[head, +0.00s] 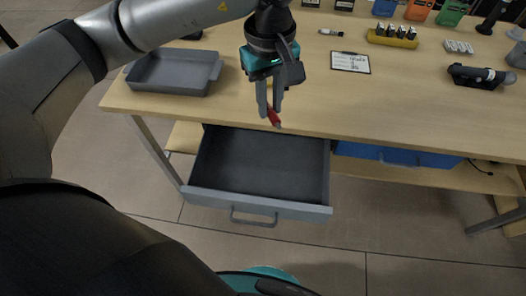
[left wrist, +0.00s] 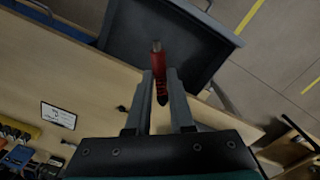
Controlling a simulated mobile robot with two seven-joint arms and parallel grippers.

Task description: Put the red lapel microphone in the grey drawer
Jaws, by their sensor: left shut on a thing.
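The red lapel microphone (left wrist: 158,72) is between the fingers of my left gripper (left wrist: 162,90), which is shut on it. In the head view my left gripper (head: 271,105) hangs over the table's front edge, just behind the drawer, and the red tip of the microphone (head: 272,116) shows below the fingers. The grey drawer (head: 274,205) is pulled open under the tabletop, and its visible inside is empty. The drawer also shows in the left wrist view (left wrist: 200,40), beyond the microphone. My right gripper is not in view.
A grey tray (head: 173,90) sits on the table's left end. A clipboard (head: 350,62), a yellow holder (head: 392,39) and a black device (head: 481,76) lie further right. A blue bin (head: 395,155) is under the table, right of the drawer.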

